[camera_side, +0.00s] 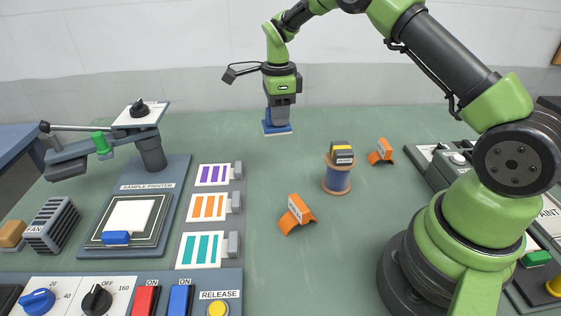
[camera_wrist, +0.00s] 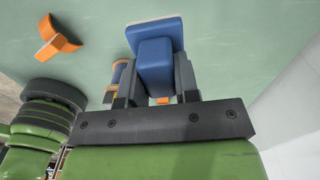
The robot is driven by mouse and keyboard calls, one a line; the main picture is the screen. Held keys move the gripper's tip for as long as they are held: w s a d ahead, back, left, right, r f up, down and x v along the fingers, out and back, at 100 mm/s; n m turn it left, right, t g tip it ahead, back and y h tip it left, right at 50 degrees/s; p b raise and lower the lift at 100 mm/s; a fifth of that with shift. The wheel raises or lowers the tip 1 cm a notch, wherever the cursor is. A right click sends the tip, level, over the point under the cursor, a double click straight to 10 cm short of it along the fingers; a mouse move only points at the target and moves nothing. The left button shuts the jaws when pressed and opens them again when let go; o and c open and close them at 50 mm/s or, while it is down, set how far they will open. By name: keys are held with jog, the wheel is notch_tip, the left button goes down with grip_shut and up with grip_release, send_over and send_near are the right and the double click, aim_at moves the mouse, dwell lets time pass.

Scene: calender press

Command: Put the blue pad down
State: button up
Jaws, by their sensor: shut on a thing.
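The blue pad (camera_side: 277,129) is at the far middle of the green table, under my gripper (camera_side: 279,113). It is a flat blue block with a paler bottom edge and a raised blue grip on top. In the wrist view the blue pad (camera_wrist: 154,40) fills the top middle, and my gripper (camera_wrist: 156,85) is shut on its raised part, one finger on each side. In the side view the pad is at or just above the table; I cannot tell whether it touches.
Orange tent-shaped pieces (camera_side: 297,214) and a spool (camera_side: 338,175) stand mid-table. The sample printer (camera_side: 165,210) and colour-striped cards (camera_side: 207,208) lie at the left. A button panel (camera_side: 120,297) runs along the front. The table around the pad is clear.

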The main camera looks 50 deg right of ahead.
jog(key=shift+d+f+m, duration=0.7)
jog(key=shift+d, duration=0.15)
notch_tip(320, 180, down, 4)
jog(key=shift+f, duration=2.3)
jog(key=shift+f, duration=0.15)
jog(key=o, duration=0.9)
